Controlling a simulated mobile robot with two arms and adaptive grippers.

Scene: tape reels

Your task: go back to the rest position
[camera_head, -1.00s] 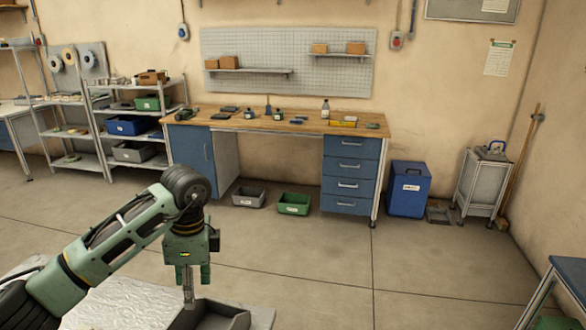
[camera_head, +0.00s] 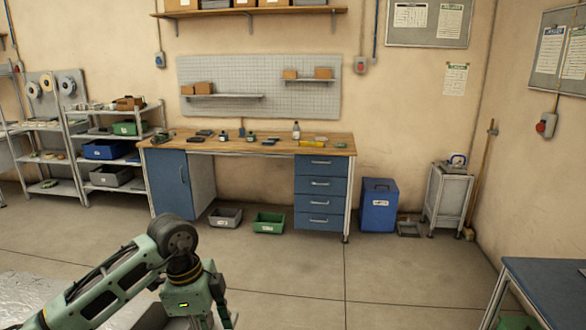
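My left arm comes in from the lower left. Its green gripper (camera_head: 196,302) points down at the bottom edge, and its fingertips are cut off, so its opening cannot be judged. A dark grey bin (camera_head: 153,318) shows partly beside and behind the gripper, on a pale surface (camera_head: 28,288). My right gripper is out of view. Several tape reels (camera_head: 67,85) hang on a panel at the far left.
A workbench (camera_head: 330,150) with blue drawers stands against the back wall. A blue-topped table (camera_head: 550,285) stands at the lower right. The middle floor is open.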

